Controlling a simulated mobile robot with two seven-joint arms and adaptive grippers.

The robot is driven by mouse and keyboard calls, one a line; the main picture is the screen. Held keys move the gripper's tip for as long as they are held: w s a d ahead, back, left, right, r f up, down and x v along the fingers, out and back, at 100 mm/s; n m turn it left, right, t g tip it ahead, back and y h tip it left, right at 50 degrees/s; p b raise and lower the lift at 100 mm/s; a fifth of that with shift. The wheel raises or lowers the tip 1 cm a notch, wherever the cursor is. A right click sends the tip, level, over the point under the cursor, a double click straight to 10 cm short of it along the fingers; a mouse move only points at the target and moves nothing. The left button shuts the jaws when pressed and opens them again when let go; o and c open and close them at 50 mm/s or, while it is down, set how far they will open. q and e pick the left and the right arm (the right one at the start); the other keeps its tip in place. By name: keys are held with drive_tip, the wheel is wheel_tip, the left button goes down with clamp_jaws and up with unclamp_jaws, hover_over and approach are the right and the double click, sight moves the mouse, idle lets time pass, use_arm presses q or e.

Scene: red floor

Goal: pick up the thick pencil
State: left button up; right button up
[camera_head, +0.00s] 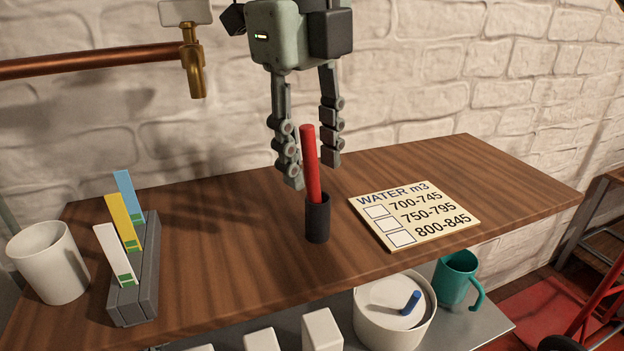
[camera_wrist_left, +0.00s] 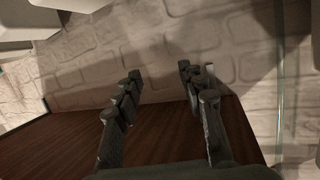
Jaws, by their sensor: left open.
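The thick pencil (camera_head: 312,165) is red and stands nearly upright, tilted slightly, in a small black cup (camera_head: 318,218) on the wooden table. Its lower end is hidden inside the cup. My right gripper (camera_head: 311,172) points down above the cup, with its fingers apart on either side of the pencil in the picture. I cannot tell whether either finger touches the pencil. My left gripper (camera_wrist_left: 165,80) shows in the left wrist view, open, with nothing between its fingers. The pencil is not seen in that view.
A card with number ranges (camera_head: 415,212) lies right of the cup. A grey holder with coloured strips (camera_head: 135,290) and a white mug (camera_head: 48,262) stand at the left. A copper pipe with a brass tap (camera_head: 193,70) runs along the wall. A white pot (camera_head: 392,318) and teal mug (camera_head: 453,280) sit lower.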

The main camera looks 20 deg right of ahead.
drive_tip(key=shift+d+f, duration=0.15)
drive_tip(key=shift+f, duration=0.75)
use_arm(q)
drive_tip(key=shift+w+d+r, duration=0.1)
drive_tip(key=shift+d+r, duration=0.15)
drive_tip(key=shift+r, duration=0.2)
use_arm(e)
drive_tip(key=shift+w, duration=0.1)
drive_tip(key=shift+c, duration=0.3)
clamp_jaws()
drive_tip(key=shift+r, duration=0.15)
drive_tip(key=shift+r, duration=0.35)
use_arm(q)
drive_tip(key=a+f, duration=0.1)
drive_tip(key=a+f+g, duration=0.1)
drive_tip(key=s+a+f+g+y+p, duration=0.1)
drive_tip(key=f, duration=0.1)
drive_tip(key=shift+s+f, duration=0.1)
use_arm(e)
wheel_tip(320, 180, up, 8)
drive_tip(key=shift+f, duration=0.15)
use_arm(q)
drive_tip(key=shift+s+a+f, duration=0.2)
drive_tip(key=shift+a+f, duration=0.1)
drive_tip(key=shift+f, duration=0.15)
use_arm(e)
drive_tip(key=shift+r, duration=0.7)
